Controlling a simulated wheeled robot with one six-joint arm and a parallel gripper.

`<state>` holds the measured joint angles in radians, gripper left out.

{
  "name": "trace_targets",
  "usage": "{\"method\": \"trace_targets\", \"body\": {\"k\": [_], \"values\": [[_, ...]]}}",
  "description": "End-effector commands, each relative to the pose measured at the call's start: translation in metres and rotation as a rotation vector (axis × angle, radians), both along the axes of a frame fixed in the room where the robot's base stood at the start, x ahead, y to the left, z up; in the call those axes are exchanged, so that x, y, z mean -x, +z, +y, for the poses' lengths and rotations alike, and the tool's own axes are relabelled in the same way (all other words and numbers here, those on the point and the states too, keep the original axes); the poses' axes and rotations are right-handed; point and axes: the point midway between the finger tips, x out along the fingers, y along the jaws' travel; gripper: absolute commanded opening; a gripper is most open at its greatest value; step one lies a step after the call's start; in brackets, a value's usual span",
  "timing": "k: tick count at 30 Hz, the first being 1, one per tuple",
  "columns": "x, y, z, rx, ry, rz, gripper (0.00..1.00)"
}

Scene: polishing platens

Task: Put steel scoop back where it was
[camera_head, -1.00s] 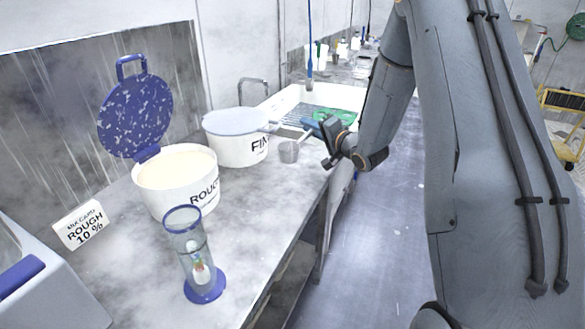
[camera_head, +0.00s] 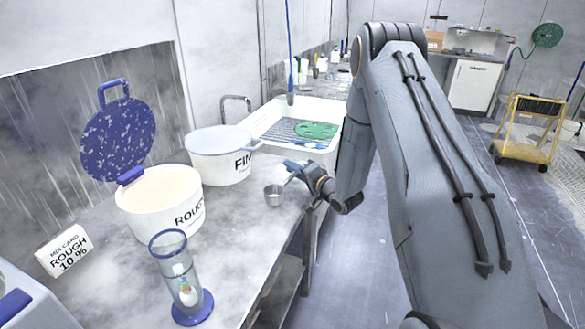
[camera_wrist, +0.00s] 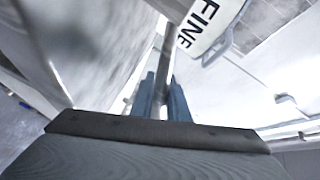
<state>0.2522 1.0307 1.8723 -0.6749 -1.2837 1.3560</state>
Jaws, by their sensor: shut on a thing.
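My gripper (camera_head: 291,173) is shut on the steel scoop's handle. The small grey scoop cup (camera_head: 274,196) hangs at the lower left of my gripper, over or on the counter; I cannot tell whether it touches. In the wrist view my blue fingers (camera_wrist: 161,100) close around the grey handle (camera_wrist: 166,62). The open white ROUGH tub (camera_head: 190,222), with pale contents, stands left of the scoop. Its speckled blue lid (camera_head: 118,140) is tilted up behind it. The FINE tub (camera_head: 222,172) has its pale lid on and also shows in the wrist view (camera_wrist: 207,25).
A clear cylinder with a blue base (camera_head: 181,280) stands near the counter's front. A mix card reading ROUGH 10 % (camera_head: 64,251) is at left. A sink (camera_head: 263,122) with a green disc (camera_head: 316,129) lies behind. The counter (camera_head: 225,240) between cylinder and scoop is clear.

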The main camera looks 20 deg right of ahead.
Motion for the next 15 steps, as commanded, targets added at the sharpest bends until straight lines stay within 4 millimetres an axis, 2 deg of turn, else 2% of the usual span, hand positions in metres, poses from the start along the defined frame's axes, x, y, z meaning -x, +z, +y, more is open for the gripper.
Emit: {"method": "trace_targets", "body": {"k": [8,9,11,12,15], "values": [[-0.0004,-0.0032,0.0001,0.0,0.0,-0.001,0.0],[-0.0002,-0.0029,0.0002,0.0,0.0,0.0,0.2],[-0.0001,-0.0025,0.0002,0.0,0.0,0.0,0.3],[-0.0001,-0.0024,0.0001,0.0,0.0,0.0,0.33],[-0.0001,-0.0023,0.0002,0.001,0.0,0.0,0.33]]}}
